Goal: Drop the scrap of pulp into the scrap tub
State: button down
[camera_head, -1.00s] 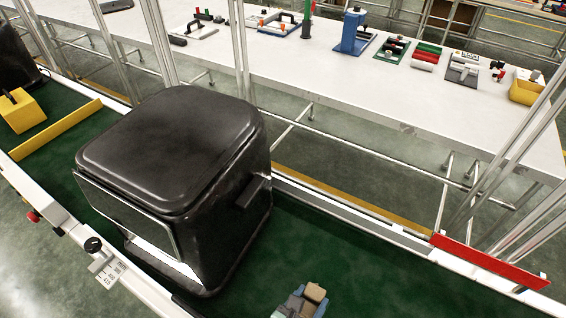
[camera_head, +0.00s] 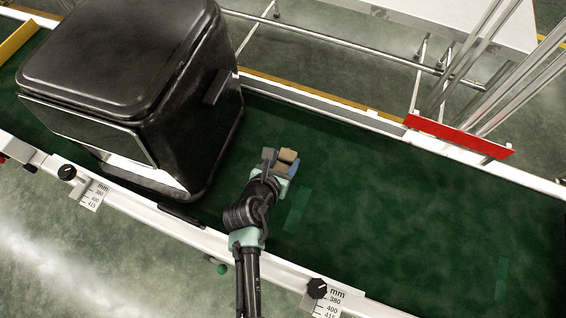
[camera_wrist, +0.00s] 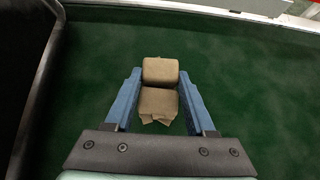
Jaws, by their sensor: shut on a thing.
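The scrap of pulp (camera_head: 287,156) is a small brown piece at my gripper (camera_head: 279,163) in the head view. In the wrist view the scrap (camera_wrist: 160,72) looks like two blocky lumps with a ragged lower edge. It lies between the two blue fingers of my gripper (camera_wrist: 160,98), which is shut on it. The gripper is over the green belt, right of the black fryer; its exact height is hard to tell. I cannot make out a scrap tub in either current view.
The black fryer (camera_head: 120,75) stands on the green conveyor belt (camera_head: 390,200), close to the left of my arm. A red bar (camera_head: 458,135) sits on the far rail. Black knobs (camera_head: 317,288) with millimetre scales line the near rail. The belt to the right is clear.

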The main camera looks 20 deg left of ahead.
aim_at(284, 167)
jog(key=shift+f+b, duration=0.3)
jog(key=shift+f, duration=1.3)
jog(key=shift+f, duration=0.15)
jog(key=shift+c, duration=1.2)
grip_release()
jog(key=shift+s+r, duration=0.15)
jog(key=shift+r, duration=0.15)
jog(key=p+v, duration=0.1)
jog(key=v, duration=1)
jog(key=shift+s+r+p, duration=0.2)
jog(key=shift+s+p, duration=0.05)
jog(key=shift+p, duration=0.1)
